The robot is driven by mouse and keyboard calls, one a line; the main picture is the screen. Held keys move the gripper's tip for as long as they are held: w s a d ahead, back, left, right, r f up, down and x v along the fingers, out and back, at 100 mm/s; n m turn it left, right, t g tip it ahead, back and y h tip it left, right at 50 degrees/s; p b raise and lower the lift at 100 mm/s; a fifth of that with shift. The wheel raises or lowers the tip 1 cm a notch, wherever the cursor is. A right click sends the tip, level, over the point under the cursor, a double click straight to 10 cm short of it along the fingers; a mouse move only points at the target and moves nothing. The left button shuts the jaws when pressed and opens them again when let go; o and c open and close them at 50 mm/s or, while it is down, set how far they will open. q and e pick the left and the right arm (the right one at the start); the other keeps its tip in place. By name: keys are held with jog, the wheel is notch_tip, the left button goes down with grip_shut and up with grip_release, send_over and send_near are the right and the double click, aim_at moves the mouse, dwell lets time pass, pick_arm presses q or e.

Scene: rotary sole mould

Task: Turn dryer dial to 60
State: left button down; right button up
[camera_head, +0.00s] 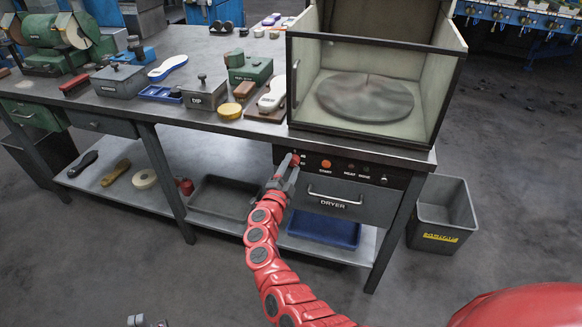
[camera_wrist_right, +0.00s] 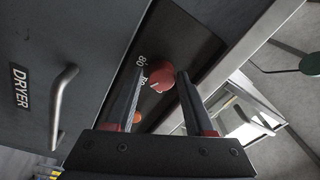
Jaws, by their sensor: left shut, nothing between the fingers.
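The dryer (camera_head: 345,195) is a grey unit under the right end of the bench, with a black control strip and a handled drawer. Its red dial (camera_head: 296,158) is at the strip's left end. My right gripper (camera_head: 285,168) is at the dial. In the right wrist view the right gripper (camera_wrist_right: 161,71) is open, its fingers apart with the red dial (camera_wrist_right: 172,84) between and beyond the tips. I cannot tell whether a finger touches it. A white pointer shows on the dial near printed numbers, one reading 80; the exact setting is unclear. My left gripper (camera_head: 148,322) is shut and empty at the bottom edge.
An orange start button (camera_head: 326,164) and small knobs sit right of the dial. The drawer handle (camera_head: 335,199) sticks out below. A glass-sided chamber (camera_head: 436,95) stands above. A grey bin (camera_head: 447,212) is on the floor at right. The floor in front is clear.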

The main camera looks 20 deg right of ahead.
jog(key=shift+o, duration=1.1)
jog(key=shift+r, duration=0.1)
jog(key=v, duration=1.7)
jog(key=shift+s, duration=0.2)
jog(key=shift+a, duration=0.1)
